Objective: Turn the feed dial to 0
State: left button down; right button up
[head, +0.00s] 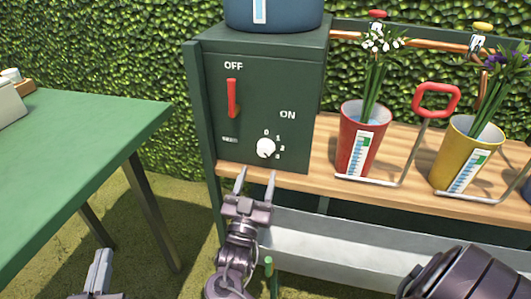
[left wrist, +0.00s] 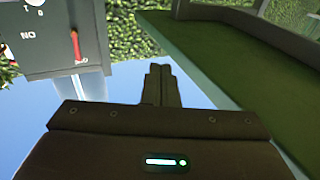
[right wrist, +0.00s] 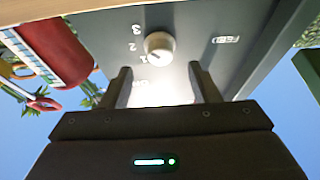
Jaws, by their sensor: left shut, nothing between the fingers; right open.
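The feed dial (head: 265,148) is a white round knob low on the front of the dark green control box (head: 215,100), with the numbers 0, 1, 2 and 3 around its top and right side. I cannot tell clearly which number it points to. In the right wrist view the dial (right wrist: 159,47) lies just beyond and between the fingertips. My right gripper (head: 256,176) is open and empty, just below and in front of the dial, apart from it. My left gripper (head: 103,258) is shut and empty, low at the left beside the green table.
A red lever (head: 232,98) stands near OFF, above left of the dial. A red cup (head: 350,150) and a yellow cup (head: 455,150) with flowers stand on the wooden shelf (head: 320,150) to the right. A green table (head: 90,130) is at the left.

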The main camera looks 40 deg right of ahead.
aim_at(264, 154)
pick_arm(q)
jog(key=r+t, duration=0.1)
jog(key=r, duration=0.2)
jog(key=r+t, duration=0.1)
jog(key=r, duration=0.1)
jog(key=shift+s+a+t+h+b, duration=0.2)
jog(key=shift+a+t+h+b, duration=0.1)
jog(key=shift+a+h, duration=0.1)
pick_arm(e)
jog(key=x, duration=0.6)
jog(key=shift+w+d+r, duration=0.1)
jog(key=shift+r, duration=0.05)
jog(key=c, duration=0.8)
pick_arm(q)
jog(key=shift+d, duration=0.1)
pick_arm(e)
jog(key=shift+o, duration=0.2)
pick_arm(q)
jog(key=shift+f, duration=0.1)
